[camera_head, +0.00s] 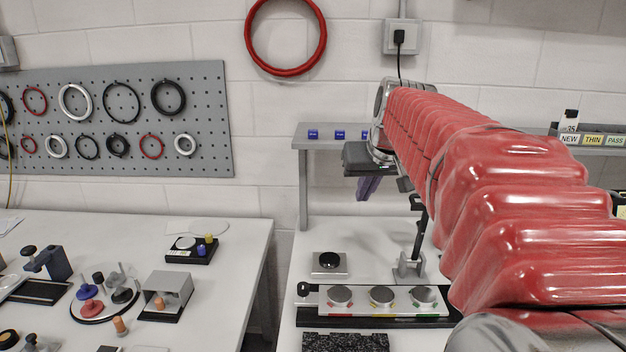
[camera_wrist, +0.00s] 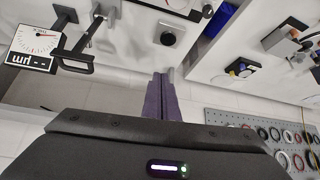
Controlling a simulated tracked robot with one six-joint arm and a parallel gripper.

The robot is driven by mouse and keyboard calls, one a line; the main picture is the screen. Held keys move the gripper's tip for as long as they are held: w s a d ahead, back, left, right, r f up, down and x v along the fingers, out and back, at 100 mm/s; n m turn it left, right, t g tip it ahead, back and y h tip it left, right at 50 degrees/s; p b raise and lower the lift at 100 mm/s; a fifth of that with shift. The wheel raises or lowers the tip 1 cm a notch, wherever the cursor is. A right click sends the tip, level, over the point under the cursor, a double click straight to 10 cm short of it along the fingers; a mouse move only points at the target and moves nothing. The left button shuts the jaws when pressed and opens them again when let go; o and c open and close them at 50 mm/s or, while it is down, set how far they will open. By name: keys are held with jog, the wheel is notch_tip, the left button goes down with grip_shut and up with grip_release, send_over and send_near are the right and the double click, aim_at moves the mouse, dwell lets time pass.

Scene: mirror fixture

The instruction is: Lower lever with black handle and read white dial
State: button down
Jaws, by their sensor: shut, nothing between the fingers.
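In the wrist view, which looks upside down, a white square dial (camera_wrist: 36,40) with a red pointer and a black "µm" label is at upper left. A black loop-shaped handle (camera_wrist: 76,63) is beside it, near a dark slanting rod (camera_wrist: 92,30). In the head view a dark upright rod (camera_head: 418,232) rises from a grey base (camera_head: 409,266); my red arm hides the dial and part of the handle. My gripper (camera_head: 368,188) has purple fingers, shut and empty above the bench. In the wrist view my gripper (camera_wrist: 165,76) is to the right of the handle, apart from it.
A block with a black dome (camera_head: 329,262) stands on the bench left of the rod. A rail with three round metal pieces (camera_head: 381,298) lies in front. A grey shelf (camera_head: 330,143) is behind my gripper. A gap separates the left table (camera_head: 235,250).

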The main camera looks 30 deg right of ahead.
jog(key=w+d+r+m+h, duration=0.1)
jog(key=d, duration=0.9)
jog(key=w+d+r+m, duration=0.1)
jog(key=d+r, duration=0.1)
jog(key=d, duration=0.9)
jog(key=shift+r+h, duration=0.3)
jog(key=shift+h, duration=0.1)
jog(key=shift+w+d, duration=0.15)
jog(key=shift+w+d+f, duration=0.2)
jog(key=shift+w+f, duration=0.2)
jog(key=shift+f, duration=1.1)
jog(key=shift+w+d+f, duration=0.2)
jog(key=shift+w+f, duration=0.2)
jog(key=shift+f, duration=1.15)
jog(key=shift+w+d+f, duration=0.2)
jog(key=shift+w+f, duration=0.2)
jog(key=shift+f, duration=1.1)
